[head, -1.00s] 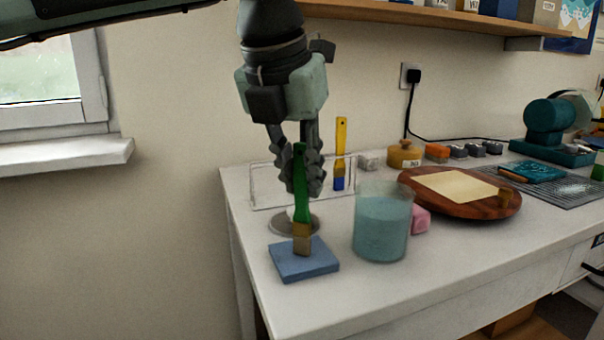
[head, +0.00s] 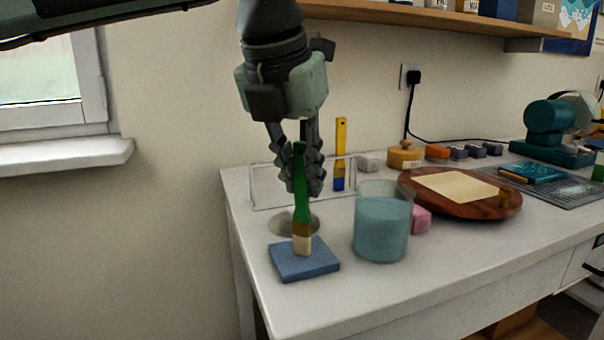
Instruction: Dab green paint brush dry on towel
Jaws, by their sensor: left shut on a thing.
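The green paint brush (head: 301,205) is upright, bristles down, in the head view. My left gripper (head: 304,182) is shut on its green handle from above. The pale bristle end touches, or is just above, the folded blue towel (head: 287,264) near the table's front left corner; I cannot tell which. The brush has a brownish band above its pale bristles. My right gripper is not in view.
A glass of blue-green liquid (head: 381,232) stands just right of the towel. Behind are a clear rack (head: 262,187) and a yellow-handled brush (head: 340,150). A round wooden board (head: 480,207) lies further right. A shelf (head: 430,17) hangs above.

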